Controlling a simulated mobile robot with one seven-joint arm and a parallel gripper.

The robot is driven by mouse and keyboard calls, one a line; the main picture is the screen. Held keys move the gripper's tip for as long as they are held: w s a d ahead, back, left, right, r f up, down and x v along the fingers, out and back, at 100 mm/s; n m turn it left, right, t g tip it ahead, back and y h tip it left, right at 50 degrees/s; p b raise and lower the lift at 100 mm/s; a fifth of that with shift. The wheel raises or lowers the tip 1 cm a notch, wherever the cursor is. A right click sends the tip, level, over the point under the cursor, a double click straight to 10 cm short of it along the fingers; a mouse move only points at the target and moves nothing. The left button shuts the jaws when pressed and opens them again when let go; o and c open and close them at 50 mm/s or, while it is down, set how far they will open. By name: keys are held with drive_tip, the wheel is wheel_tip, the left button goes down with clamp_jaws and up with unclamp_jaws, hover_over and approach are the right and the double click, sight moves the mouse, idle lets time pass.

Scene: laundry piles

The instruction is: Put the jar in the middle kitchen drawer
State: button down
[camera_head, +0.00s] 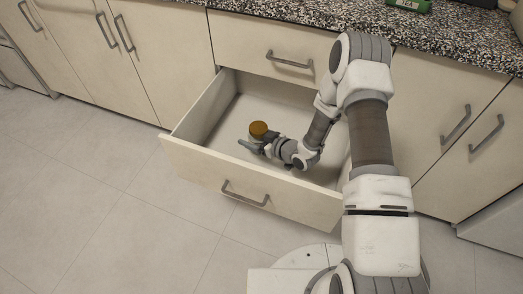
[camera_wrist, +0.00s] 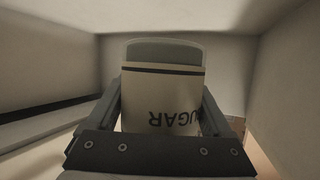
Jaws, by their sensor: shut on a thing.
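The jar (camera_wrist: 160,85) has a cream label with "UGAR" readable upside down in the wrist view, and its brown-yellow lid (camera_head: 258,129) shows in the head view. My gripper (camera_head: 255,143) is shut on the jar, with one finger on each side of it. The jar and gripper are inside the open drawer (camera_head: 190,152), near its front panel. This drawer is pulled far out, below a closed top drawer (camera_head: 290,62). Whether the jar touches the drawer floor cannot be told.
The rest of the drawer floor (camera_head: 275,98) looks empty. Closed cabinet doors stand left (camera_head: 105,60) and right (camera_head: 440,130). A speckled counter (camera_head: 330,22) runs above, with a green box (camera_head: 408,5) at its back. The tiled floor in front is clear.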

drive_tip(key=shift+f+b, duration=1.15)
drive_tip(key=shift+f, duration=2.2)
drive_tip(key=shift+f, duration=0.1)
unclamp_jaws()
drive_tip(key=shift+f, duration=0.1)
drive_tip(key=shift+r, duration=0.2)
drive_tip(key=p+v, duration=0.2)
drive_tip(key=v, duration=0.5)
drive_tip(key=shift+s+d+p, duration=0.15)
drive_tip(key=shift+d+p, duration=0.05)
drive_tip(key=shift+p, duration=0.2)
